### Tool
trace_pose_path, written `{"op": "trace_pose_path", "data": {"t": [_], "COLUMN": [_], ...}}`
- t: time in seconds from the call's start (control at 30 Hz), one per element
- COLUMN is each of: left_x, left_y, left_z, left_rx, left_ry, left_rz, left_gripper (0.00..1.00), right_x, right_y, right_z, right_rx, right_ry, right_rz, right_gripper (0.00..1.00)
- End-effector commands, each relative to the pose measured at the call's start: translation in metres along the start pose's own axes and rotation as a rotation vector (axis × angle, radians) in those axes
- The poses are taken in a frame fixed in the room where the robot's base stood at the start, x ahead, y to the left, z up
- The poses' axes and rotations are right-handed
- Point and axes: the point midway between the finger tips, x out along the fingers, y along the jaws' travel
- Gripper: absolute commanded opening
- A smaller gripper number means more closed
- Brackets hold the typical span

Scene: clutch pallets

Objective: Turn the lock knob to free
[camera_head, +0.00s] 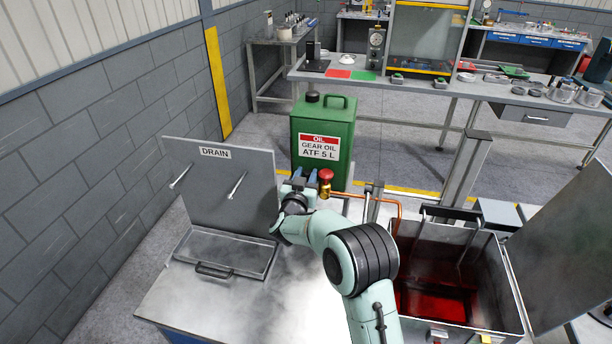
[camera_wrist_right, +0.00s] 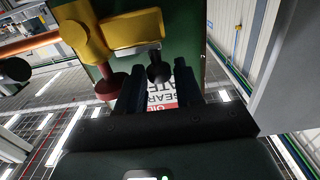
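My right gripper (camera_head: 305,178) is at the valve in front of the green oil can, its fingers pointing away from me. In the right wrist view, a small dark knob (camera_wrist_right: 158,72) below the yellow valve body (camera_wrist_right: 135,32) lies between the tips of my right gripper (camera_wrist_right: 159,88). The fingers stand apart on either side of it; I cannot tell whether they touch it. A red knob (camera_head: 326,175) stands just right of the gripper; it also shows in the right wrist view (camera_wrist_right: 110,86), beside the left finger. My left gripper is out of view.
The green oil can (camera_head: 341,122) stands close behind the valve. A copper pipe (camera_head: 372,197) runs right to an open metal tank (camera_head: 488,262) with red liquid. A raised panel marked DRAIN (camera_head: 240,180) stands left of my arm. The metal top (camera_head: 190,305) is clear at front left.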

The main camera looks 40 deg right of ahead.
Motion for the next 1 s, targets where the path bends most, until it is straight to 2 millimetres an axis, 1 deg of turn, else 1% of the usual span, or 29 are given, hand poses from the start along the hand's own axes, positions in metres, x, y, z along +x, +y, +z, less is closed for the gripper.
{"op": "trace_pose_path", "data": {"t": [0.07,0.1,0.2,0.37,0.57,0.8,1.0], "left_x": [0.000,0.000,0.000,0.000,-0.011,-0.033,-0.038], "left_y": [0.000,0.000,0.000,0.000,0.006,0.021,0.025], "left_z": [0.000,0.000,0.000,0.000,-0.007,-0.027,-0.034], "left_rx": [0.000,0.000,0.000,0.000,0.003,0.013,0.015], "left_ry": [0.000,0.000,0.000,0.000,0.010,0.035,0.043], "left_rz": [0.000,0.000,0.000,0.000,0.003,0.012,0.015], "left_gripper": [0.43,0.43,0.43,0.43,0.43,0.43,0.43], "right_x": [0.000,0.000,0.000,0.000,0.000,0.001,0.001], "right_y": [0.000,0.000,0.000,0.000,-0.002,-0.006,-0.007], "right_z": [0.000,0.000,0.000,0.000,-0.002,-0.003,-0.001], "right_rx": [0.000,0.000,0.000,0.000,-0.001,0.001,0.002], "right_ry": [0.000,0.000,0.000,0.000,0.000,0.001,0.001], "right_rz": [0.000,0.000,0.001,0.003,0.050,0.195,0.334], "right_gripper": [0.35,0.29,0.00,0.00,0.00,0.00,0.00]}}
